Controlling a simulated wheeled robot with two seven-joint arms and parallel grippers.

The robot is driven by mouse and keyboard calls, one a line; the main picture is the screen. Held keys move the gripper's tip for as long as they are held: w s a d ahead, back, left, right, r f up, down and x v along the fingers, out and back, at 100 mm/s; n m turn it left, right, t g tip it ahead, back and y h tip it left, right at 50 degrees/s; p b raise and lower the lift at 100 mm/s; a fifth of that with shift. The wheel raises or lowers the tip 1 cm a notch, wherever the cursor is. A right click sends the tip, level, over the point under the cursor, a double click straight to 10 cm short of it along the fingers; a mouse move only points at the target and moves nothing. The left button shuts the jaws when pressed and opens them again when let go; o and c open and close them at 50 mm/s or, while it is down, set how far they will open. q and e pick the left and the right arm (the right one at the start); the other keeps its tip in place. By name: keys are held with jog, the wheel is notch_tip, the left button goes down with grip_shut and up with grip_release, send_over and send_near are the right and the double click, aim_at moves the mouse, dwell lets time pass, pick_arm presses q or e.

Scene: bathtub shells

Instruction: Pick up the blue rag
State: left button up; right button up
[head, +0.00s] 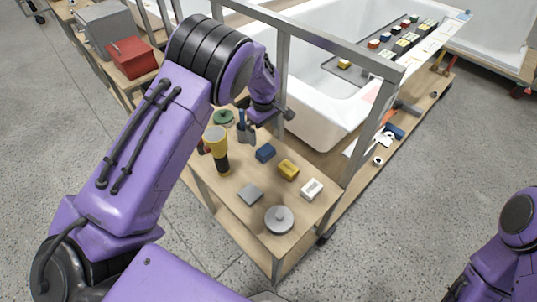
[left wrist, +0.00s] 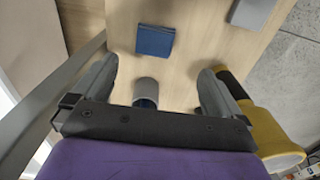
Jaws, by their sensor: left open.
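The blue rag (head: 265,152) looks like a small folded square lying on the wooden cart top. It also shows in the left wrist view (left wrist: 155,40), beyond the fingertips and near the top edge. My left gripper (head: 264,118) hangs over the far part of the cart, behind the rag in the head view. In the left wrist view the left gripper (left wrist: 158,84) is open, with its two fingers wide apart and nothing held. The rag is apart from both fingers. My right arm shows at the lower right of the head view, but its gripper does not show.
A grey cup (left wrist: 146,90) lies under the left gripper. A yellow-and-black flashlight (head: 217,145) stands beside it. A yellow block (head: 288,170), white block (head: 312,188), grey block (head: 250,195) and round grey lid (head: 279,219) share the cart. A metal rail (head: 315,45) borders the bathtub (head: 320,95).

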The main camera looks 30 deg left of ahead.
pick_arm(q)
send_over(265, 150)
notch_tip(265, 150, down, 6)
jog(key=shift+d+r+p, duration=0.1)
jog(key=shift+p, duration=0.3)
jog(key=shift+s+f, duration=0.1)
jog(key=shift+f, duration=0.25)
jog(key=f, duration=0.1)
jog(key=f+p, duration=0.1)
jog(key=f, duration=0.3)
jog(key=shift+w, duration=0.25)
jog(key=c, duration=1)
pick_arm(e)
jog(key=shift+w+r, duration=0.15)
jog(key=shift+r, duration=0.55)
